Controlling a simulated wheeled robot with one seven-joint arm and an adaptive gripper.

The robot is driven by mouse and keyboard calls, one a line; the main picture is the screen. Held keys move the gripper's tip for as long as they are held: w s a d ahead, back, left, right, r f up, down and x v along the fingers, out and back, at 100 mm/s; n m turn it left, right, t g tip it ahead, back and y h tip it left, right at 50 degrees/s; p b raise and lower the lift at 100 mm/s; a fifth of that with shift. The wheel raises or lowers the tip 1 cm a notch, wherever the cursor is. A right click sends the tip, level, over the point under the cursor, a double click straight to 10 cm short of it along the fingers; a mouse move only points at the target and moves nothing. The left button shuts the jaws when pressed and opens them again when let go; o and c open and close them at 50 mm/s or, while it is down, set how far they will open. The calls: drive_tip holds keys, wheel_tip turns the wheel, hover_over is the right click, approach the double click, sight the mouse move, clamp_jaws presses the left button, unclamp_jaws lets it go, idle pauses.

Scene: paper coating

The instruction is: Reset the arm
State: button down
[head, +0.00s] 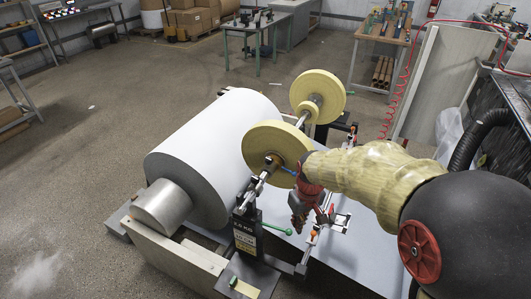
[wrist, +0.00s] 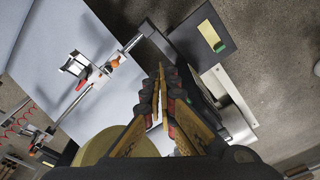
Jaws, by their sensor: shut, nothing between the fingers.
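My arm reaches in from the right in the head view. My gripper (head: 299,226) hangs in front of the near yellow roll (head: 262,142) and above the white sheet. In the wrist view my gripper (wrist: 162,70) has its fingers together, with nothing between them. The yellow roll (wrist: 112,146) shows at the lower edge of the wrist view, partly hidden by the gripper body.
A large white paper roll (head: 215,150) lies left of my gripper. A second yellow roll (head: 318,92) sits on the same shaft. A black end stand (head: 246,237) and a rail with an orange knob (wrist: 115,63) are close by. Open floor lies left.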

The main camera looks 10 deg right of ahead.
drive_tip(key=s+r+m+t, duration=0.3)
drive_tip(key=s+r+t, duration=0.1)
drive_tip(key=s+r, duration=1.4)
drive_tip(key=shift+s+a+r, duration=0.3)
drive_tip(key=shift+a+r, duration=0.15)
drive_tip(key=shift+r, duration=0.2)
idle(0.5)
